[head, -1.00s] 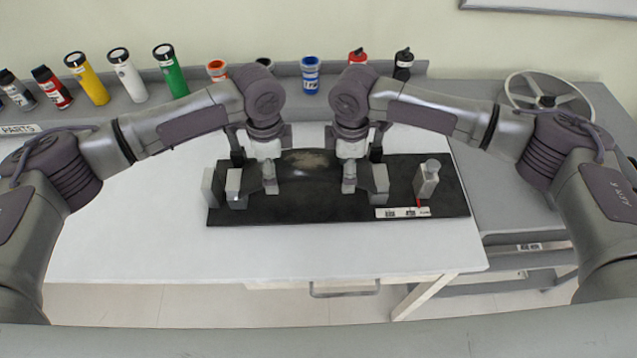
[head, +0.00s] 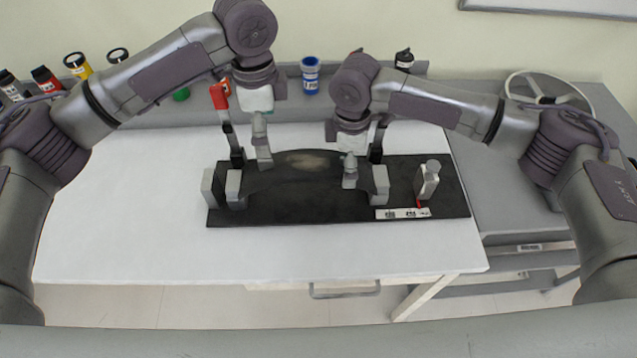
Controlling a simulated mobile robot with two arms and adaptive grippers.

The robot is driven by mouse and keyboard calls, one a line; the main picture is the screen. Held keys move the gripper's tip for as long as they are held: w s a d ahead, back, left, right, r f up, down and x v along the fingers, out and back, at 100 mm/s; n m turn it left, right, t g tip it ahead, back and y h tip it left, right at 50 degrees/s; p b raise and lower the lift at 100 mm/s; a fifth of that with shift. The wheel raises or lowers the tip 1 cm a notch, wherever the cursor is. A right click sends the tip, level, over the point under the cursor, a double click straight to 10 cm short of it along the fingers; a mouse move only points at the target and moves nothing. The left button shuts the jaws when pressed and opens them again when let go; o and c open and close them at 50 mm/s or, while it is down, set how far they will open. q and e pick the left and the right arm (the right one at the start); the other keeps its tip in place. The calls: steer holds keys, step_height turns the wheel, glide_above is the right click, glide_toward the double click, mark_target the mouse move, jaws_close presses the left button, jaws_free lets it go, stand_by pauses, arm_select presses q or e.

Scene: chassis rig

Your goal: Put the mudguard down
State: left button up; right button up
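The mudguard (head: 312,177) is a dark, arched sheet with a paler worn patch on top. It rests on the black rig plate (head: 300,213), its ends down by the small grey blocks.
A grey upright block (head: 208,188) stands at the plate's left edge, and a grey clamp-like part (head: 428,180) on its right. Bottles line the back shelf, including a blue one (head: 310,76). A steering wheel (head: 548,92) lies back right. The white table's (head: 130,215) left side is clear.

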step_height(320, 180, up, 10)
stand_by(0.3)
steer(key=shift+s+f, duration=0.1)
stand_by(0.4)
